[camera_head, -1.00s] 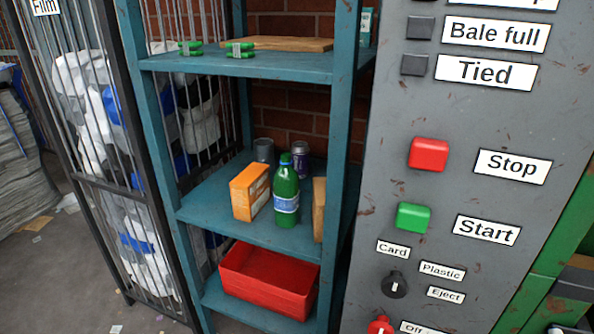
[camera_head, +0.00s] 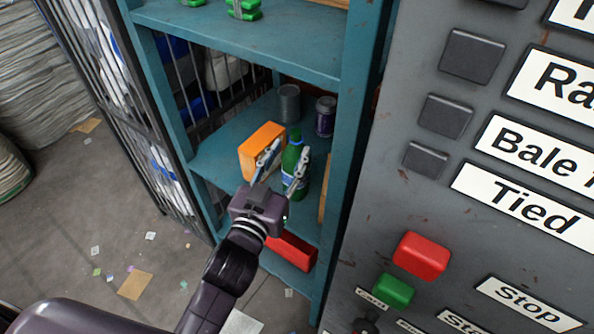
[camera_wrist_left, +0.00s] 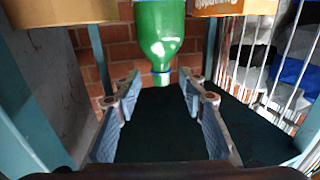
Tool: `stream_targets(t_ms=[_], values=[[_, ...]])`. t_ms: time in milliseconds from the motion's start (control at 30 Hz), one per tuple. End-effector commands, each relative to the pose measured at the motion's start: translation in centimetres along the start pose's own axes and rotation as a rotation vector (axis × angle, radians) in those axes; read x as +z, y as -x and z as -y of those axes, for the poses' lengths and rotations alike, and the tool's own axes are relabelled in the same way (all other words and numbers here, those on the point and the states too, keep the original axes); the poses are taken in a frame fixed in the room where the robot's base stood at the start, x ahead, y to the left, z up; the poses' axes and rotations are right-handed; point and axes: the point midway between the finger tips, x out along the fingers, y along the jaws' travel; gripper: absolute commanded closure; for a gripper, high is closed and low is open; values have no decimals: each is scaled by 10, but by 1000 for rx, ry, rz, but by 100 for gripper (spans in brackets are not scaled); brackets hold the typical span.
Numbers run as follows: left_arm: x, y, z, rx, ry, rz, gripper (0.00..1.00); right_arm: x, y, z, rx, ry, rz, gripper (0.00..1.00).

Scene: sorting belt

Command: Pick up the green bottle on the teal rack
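The green bottle (camera_head: 291,154) stands upright on the middle shelf of the teal rack (camera_head: 240,52), its lower part partly hidden by my gripper. My left gripper (camera_head: 288,160) is open in front of it, one finger to each side in the head view. In the left wrist view, the bottle (camera_wrist_left: 160,28) appears upside down, with its cap towards the gap between the open fingers (camera_wrist_left: 160,84). The gap itself is empty and I see no contact with the bottle. My right gripper is not in view.
An orange box (camera_head: 258,147) stands close left of the bottle, and a brown box (camera_head: 327,190) stands to its right. A grey can (camera_head: 289,103) and a dark can (camera_head: 325,117) are behind. A red bin (camera_head: 293,250) sits below. A grey control panel (camera_head: 400,190) is right of the rack.

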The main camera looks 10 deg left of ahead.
Motion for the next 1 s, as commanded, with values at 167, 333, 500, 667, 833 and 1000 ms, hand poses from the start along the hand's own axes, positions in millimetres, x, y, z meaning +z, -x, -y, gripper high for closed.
stream_targets(t_ms=[167,333,500,667,833,1000], values=[[-9,-23,2,0,-2,-1,62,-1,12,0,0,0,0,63],[-8,-44,2,0,-1,1,62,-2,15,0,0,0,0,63],[-6,-50,2,0,0,2,62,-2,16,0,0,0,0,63],[-6,-50,2,0,0,2,62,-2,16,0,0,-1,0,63],[-6,-50,2,0,0,2,81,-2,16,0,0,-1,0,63],[-6,-50,2,0,0,2,98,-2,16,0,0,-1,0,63]])
